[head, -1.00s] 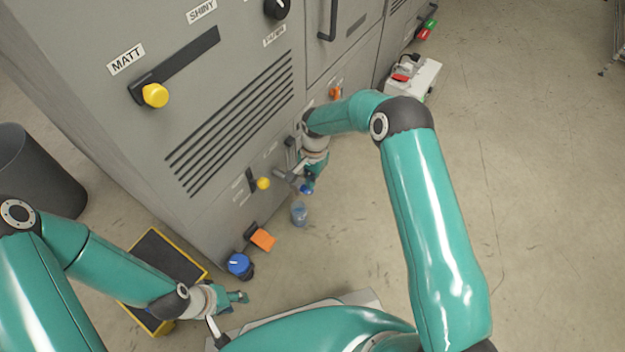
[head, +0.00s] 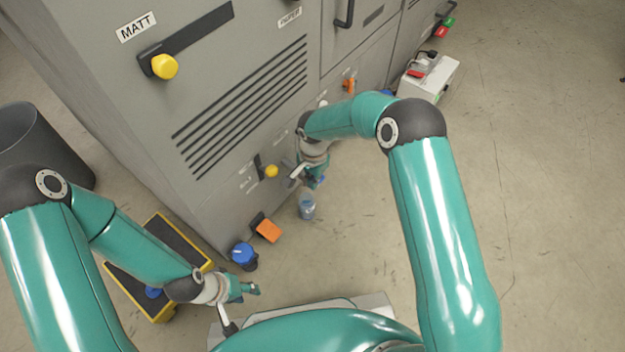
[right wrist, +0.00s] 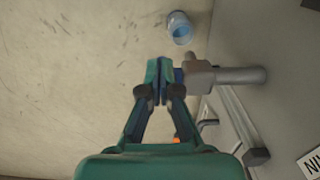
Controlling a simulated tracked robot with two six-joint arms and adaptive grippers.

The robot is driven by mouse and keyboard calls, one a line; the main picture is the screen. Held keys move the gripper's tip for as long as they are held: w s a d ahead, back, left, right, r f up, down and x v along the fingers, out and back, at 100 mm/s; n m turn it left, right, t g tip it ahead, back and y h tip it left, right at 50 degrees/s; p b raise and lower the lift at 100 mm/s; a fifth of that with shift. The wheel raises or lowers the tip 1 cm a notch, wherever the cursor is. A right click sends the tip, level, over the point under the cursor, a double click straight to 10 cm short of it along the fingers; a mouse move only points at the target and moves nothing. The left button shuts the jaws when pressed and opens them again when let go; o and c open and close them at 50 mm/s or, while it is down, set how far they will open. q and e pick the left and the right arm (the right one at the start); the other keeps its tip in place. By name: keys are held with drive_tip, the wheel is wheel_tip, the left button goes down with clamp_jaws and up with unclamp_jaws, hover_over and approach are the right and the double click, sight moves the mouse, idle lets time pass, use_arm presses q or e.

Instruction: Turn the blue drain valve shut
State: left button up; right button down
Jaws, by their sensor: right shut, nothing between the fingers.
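The blue drain valve handle (right wrist: 179,76) shows only as a small blue piece beside the grey drain pipe (right wrist: 238,76) in the right wrist view, largely hidden by my fingers. My right gripper (right wrist: 158,66) is shut and empty, its tips right beside the handle; I cannot tell whether they touch. In the head view my right gripper (head: 314,182) is low against the grey machine, with a bit of blue at its tip. A jar with blue contents (head: 307,206) stands on the floor below the pipe. My left gripper (head: 246,289) is near the step, away from the valve; its finger gap is unclear.
The grey machine (head: 225,165) carries yellow knobs (head: 165,66) and an orange pedal (head: 268,231). A blue-topped dark container (head: 244,256), a yellow-edged step (head: 197,246) and a dark bin (head: 40,150) are at left.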

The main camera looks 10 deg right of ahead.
drive_tip(key=shift+s+a+f, duration=0.2)
drive_tip(key=shift+a+f, duration=0.05)
drive_tip(key=shift+s+a+f+b, duration=0.1)
drive_tip(key=shift+s+b, duration=0.05)
drive_tip(key=shift+b, duration=0.15)
idle(0.4)
